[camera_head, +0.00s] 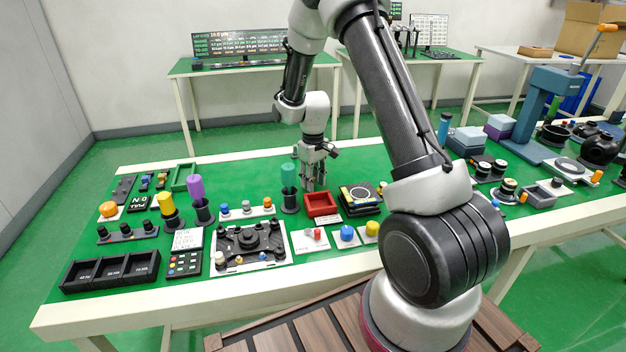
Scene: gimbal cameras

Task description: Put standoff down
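My gripper (315,170) points down over the green work mat (245,172), behind the small red tray (320,205) and to the right of a teal cylinder on a dark base (289,180). The red tray looks empty.
A black block (360,197) stands right of the red tray. A purple cylinder (196,188), a yellow cylinder (167,204), a black fixture plate (248,244) and black bins (110,270) fill the left. The mat behind my gripper is mostly clear.

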